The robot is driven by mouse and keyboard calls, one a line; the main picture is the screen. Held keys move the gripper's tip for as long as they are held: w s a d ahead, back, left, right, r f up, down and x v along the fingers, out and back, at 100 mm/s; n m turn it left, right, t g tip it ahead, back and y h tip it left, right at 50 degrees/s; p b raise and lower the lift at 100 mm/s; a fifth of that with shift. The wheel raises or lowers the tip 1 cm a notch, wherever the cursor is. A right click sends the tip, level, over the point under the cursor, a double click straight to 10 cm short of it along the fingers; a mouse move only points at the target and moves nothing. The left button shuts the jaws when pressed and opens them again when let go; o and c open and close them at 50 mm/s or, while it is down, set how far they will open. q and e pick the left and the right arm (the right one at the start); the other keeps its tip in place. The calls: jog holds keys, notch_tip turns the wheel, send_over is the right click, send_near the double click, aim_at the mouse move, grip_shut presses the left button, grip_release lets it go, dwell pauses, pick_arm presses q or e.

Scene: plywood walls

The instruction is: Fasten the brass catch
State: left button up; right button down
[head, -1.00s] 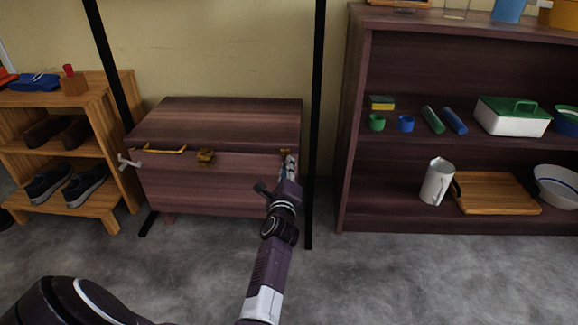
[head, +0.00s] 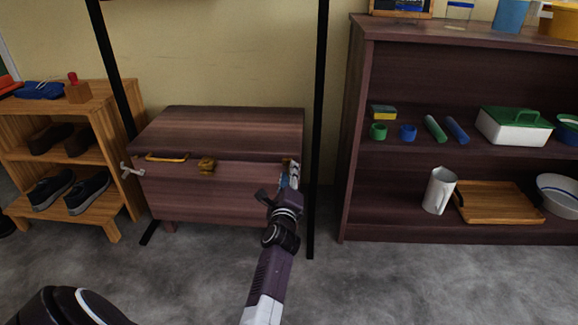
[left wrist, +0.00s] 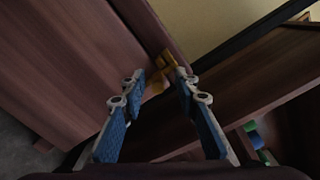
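A dark wooden chest (head: 225,190) stands with its lid down. A brass catch (head: 207,165) sits at the middle of its front, along the lid seam. A brass handle-like bar (head: 167,157) is left of it. My left gripper (head: 291,173) is at the right end of the chest's front, right of the catch. The left wrist view shows its blue-padded fingers (left wrist: 160,78) apart. A brass fitting (left wrist: 163,68) is just beyond or between the fingertips; contact cannot be told. In the head view my gripper partly hides this fitting. My right gripper is not in view.
A black post (head: 317,130) stands close right of my left gripper, another (head: 112,70) at the chest's left. A dark shelf (head: 350,130) holds containers, a jug and a tray at right. A shoe rack (head: 115,165) stands at left. The floor in front is clear.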

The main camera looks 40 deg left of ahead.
pick_arm(q)
notch_tip(320, 180, up, 10)
jog(key=shift+f, duration=0.25)
